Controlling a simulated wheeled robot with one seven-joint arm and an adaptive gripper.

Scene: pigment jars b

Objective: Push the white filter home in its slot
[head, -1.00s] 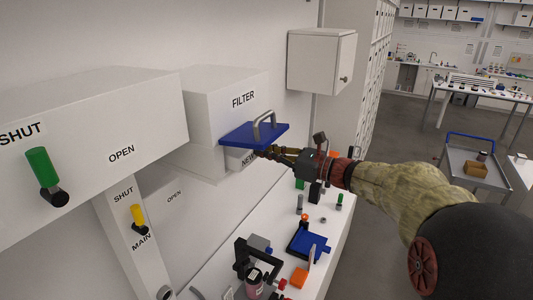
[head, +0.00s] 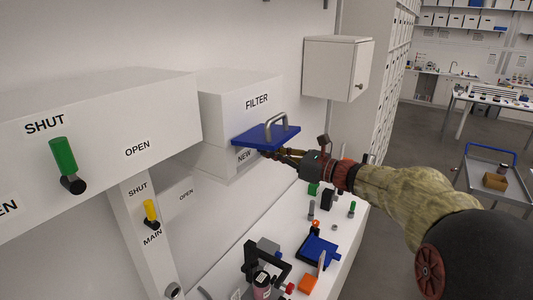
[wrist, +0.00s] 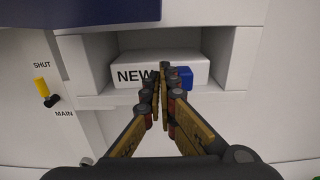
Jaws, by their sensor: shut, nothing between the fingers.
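The white filter (wrist: 128,64), a box with NEW on its front and a blue tab (wrist: 186,77) at its right, sits in the open slot (wrist: 90,100) of the white housing marked FILTER (head: 228,99). In the wrist view slot walls show on both sides of it. I cannot tell whether it is fully in. A blue plate with a grey handle (head: 266,137) sticks out above the slot. My gripper (wrist: 162,76) is shut and empty. Its fingertips are at the filter's front, just left of the blue tab; they look to touch it and hide part of the front.
The blue plate overhangs my gripper closely. Left are a green lever (head: 63,160) and a yellow lever (head: 151,211). Below is a white bench (head: 343,218) with a blue tray (head: 317,250) and small parts. A wall cabinet (head: 333,68) hangs beyond.

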